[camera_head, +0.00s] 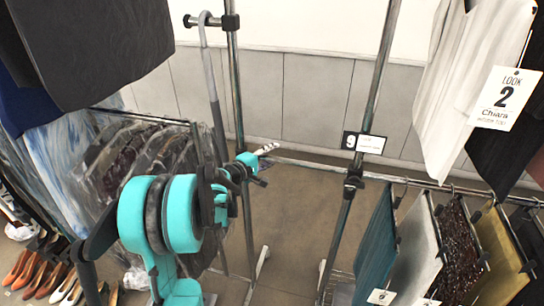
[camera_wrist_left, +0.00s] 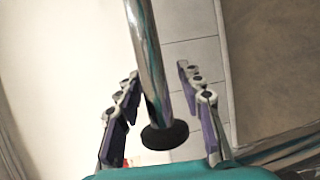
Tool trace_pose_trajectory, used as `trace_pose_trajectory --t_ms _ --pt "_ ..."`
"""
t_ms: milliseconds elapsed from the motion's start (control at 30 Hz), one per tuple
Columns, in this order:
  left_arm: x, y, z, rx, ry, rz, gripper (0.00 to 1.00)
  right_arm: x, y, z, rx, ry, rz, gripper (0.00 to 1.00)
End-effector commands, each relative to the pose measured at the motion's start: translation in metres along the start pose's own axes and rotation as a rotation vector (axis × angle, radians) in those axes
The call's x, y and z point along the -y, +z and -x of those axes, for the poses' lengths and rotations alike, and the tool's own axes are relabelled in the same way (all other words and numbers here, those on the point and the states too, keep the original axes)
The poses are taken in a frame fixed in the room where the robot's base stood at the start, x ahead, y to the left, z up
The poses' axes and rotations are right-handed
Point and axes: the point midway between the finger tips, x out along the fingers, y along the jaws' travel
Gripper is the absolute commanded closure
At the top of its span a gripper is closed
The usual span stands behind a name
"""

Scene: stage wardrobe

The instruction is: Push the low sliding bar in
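The low sliding bar (camera_head: 420,183) is a chrome tube running across the rack at mid height, through a black clamp (camera_head: 353,181) on the slanted upright. Its left end lies near my left gripper (camera_head: 262,160), which hides part of that end. In the left wrist view, a chrome tube (camera_wrist_left: 148,60) with a black end cap (camera_wrist_left: 165,135), apparently this bar, reaches between the fingers of my left gripper (camera_wrist_left: 158,80). The fingers stand open on either side, with a visible gap on each side. My right gripper is not in view.
Fabric samples (camera_head: 420,245) hang from the bar's right part. Bagged garments (camera_head: 150,150) hang at the left, beside my left arm. A grey crook-topped pole (camera_head: 209,75) stands close by the left upright (camera_head: 234,80). Shoes (camera_head: 45,275) line the floor at lower left.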

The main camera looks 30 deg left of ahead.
Motion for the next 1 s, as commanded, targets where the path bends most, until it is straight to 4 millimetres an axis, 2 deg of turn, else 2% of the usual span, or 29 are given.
trace_pose_trajectory --t_ms 300,433,467,833,1000 --pt "0.0 0.0 -0.003 0.0 0.0 0.0 0.62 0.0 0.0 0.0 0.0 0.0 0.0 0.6" --pt "0.0 0.0 -0.003 0.0 0.0 0.0 0.97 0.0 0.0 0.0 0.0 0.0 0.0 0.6" --pt "0.0 0.0 -0.003 0.0 0.0 0.0 1.0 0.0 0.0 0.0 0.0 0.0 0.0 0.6" --pt "0.0 0.003 -0.004 0.001 0.0 0.0 1.0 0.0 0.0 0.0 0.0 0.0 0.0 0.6" --pt "0.0 0.022 -0.011 0.004 -0.001 -0.001 1.0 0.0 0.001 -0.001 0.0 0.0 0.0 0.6"
